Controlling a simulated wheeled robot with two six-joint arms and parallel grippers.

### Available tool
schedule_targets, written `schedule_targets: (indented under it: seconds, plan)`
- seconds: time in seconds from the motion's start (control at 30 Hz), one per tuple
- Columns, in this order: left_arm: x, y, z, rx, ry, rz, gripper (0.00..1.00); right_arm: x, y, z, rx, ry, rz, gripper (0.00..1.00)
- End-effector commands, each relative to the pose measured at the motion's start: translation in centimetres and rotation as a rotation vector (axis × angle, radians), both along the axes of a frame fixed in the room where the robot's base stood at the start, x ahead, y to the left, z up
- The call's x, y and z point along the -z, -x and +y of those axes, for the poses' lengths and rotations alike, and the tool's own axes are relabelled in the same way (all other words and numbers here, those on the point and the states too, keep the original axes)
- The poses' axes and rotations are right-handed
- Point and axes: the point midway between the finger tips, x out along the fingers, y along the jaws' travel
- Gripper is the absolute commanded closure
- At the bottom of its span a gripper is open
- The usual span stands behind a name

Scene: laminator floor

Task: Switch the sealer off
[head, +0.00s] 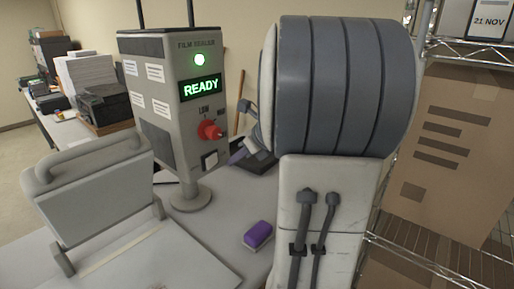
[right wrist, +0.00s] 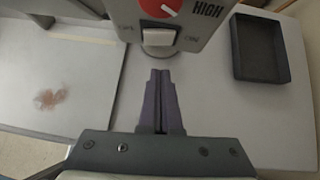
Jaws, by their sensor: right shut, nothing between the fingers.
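The film sealer's grey control box (head: 175,100) stands on a round-footed post, with a lit green lamp (head: 199,59) and a green READY display (head: 201,87). Below them are a red knob (head: 210,130) marked LOW and HIGH and a pale rocker switch (head: 210,159). In the right wrist view the switch (right wrist: 158,38) sits under the red knob (right wrist: 160,8), with ON lettered at its right. My right gripper (right wrist: 160,73) is shut and empty, its purple fingertips just short of the switch, with a small gap showing. In the head view my right arm partly hides this gripper (head: 240,154). My left gripper is out of view.
The sealer's raised grey lid with handle (head: 95,185) stands at the left. A purple block (head: 258,235) lies on the table front. A black tray (right wrist: 270,47) lies right of the box. A wire shelf with a cardboard box (head: 450,150) stands at the right.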

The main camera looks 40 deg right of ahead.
Motion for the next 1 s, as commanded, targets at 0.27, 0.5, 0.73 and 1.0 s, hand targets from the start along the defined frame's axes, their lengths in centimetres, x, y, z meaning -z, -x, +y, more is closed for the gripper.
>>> schedule_targets:
  seconds: [0.27,0.5,0.73,1.0]
  plan:
    - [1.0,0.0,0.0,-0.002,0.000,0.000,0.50,-4.0,4.6,-1.3,0.013,0.003,0.002,1.00]
    - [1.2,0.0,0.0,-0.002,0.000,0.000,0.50,-5.4,5.9,-1.4,0.008,-0.001,0.003,1.00]
    - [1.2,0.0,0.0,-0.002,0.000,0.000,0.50,-5.5,5.9,-1.3,0.004,-0.002,0.004,1.00]
    - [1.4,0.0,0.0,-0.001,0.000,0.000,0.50,-5.1,5.5,0.2,-0.071,-0.003,0.006,1.00]
